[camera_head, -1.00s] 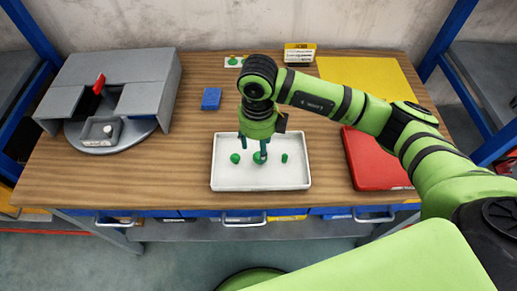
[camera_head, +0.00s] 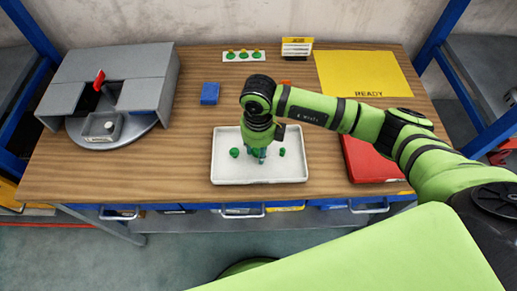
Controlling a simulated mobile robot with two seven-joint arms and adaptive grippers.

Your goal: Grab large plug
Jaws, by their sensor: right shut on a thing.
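A white tray (camera_head: 225,173) stands on the wooden table in the head view. Two small green plugs lie in it, one on the left (camera_head: 234,153) and one on the right (camera_head: 282,153). My right gripper (camera_head: 260,156) points down into the middle of the tray, between these two. It is shut on the large green plug (camera_head: 256,154), which is mostly hidden by the fingers. I cannot tell whether this plug touches the tray floor. My left gripper is not in view.
A grey housing (camera_head: 140,64) with a red flag stands at the left. A blue block (camera_head: 210,94), a white card with green and yellow marks (camera_head: 244,55) and a yellow sign (camera_head: 297,47) are behind the tray. A yellow READY mat (camera_head: 362,74) and a red case (camera_head: 372,160) are at the right.

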